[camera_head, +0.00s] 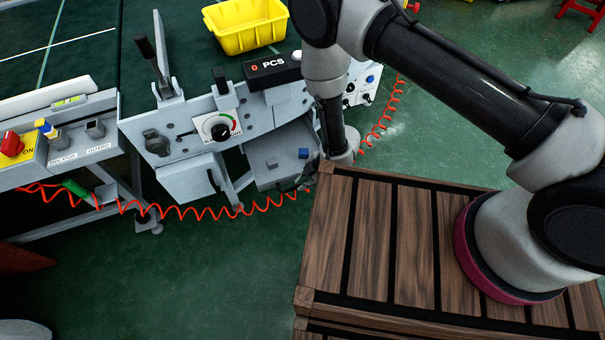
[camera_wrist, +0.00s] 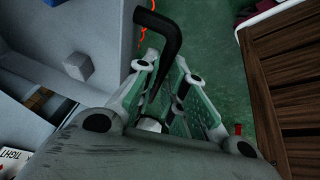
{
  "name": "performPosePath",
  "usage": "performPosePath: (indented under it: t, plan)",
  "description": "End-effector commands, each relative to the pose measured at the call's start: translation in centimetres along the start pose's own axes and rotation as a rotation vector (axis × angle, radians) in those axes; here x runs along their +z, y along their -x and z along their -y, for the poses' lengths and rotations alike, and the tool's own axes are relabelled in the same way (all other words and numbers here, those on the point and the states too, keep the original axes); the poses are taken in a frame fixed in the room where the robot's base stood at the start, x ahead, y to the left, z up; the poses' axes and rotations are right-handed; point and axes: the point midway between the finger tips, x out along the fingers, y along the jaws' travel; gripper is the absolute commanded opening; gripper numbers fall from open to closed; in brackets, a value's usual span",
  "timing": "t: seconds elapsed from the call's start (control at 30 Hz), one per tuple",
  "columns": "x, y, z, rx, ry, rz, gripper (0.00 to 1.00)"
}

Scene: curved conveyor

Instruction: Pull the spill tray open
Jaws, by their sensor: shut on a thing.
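The spill tray (camera_head: 265,176) is a grey open drawer under the conveyor's front panel. It stands out from the frame, with its inside showing. A grey cube (camera_head: 271,162) and a blue cube (camera_head: 303,153) lie in it. In the wrist view, the tray (camera_wrist: 112,45) is at upper left, with the grey cube (camera_wrist: 78,67) and part of the blue cube (camera_wrist: 76,9). My gripper (camera_wrist: 168,80) is shut on the black bent handle (camera_wrist: 162,28) at the tray's front. In the head view, my arm hides much of the grip.
A grey door (camera_head: 188,180) with a dark handle is left of the tray. A coiled orange hose (camera_head: 180,213) hangs in front of the conveyor. A wooden slatted platform (camera_head: 375,235) is at lower right. Green floor (camera_head: 215,270) is clear in front. A yellow bin (camera_head: 250,35) is on top.

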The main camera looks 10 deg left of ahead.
Motion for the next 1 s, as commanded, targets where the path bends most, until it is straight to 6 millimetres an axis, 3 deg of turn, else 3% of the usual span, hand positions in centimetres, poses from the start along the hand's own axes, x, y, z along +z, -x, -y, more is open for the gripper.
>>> performPosePath:
  t: [0.1,0.3,0.87,0.9,1.0]
  plan:
    - [-0.1,0.3,2.1,-0.003,0.000,0.001,0.00]
    - [-0.3,0.8,4.5,-0.002,-0.001,0.002,0.00]
    - [-0.3,1.0,5.5,0.000,-0.002,0.002,0.00]
    - [-0.3,1.0,5.5,0.000,-0.003,0.002,0.17]
    - [-0.4,1.0,5.5,0.000,-0.002,0.002,0.34]
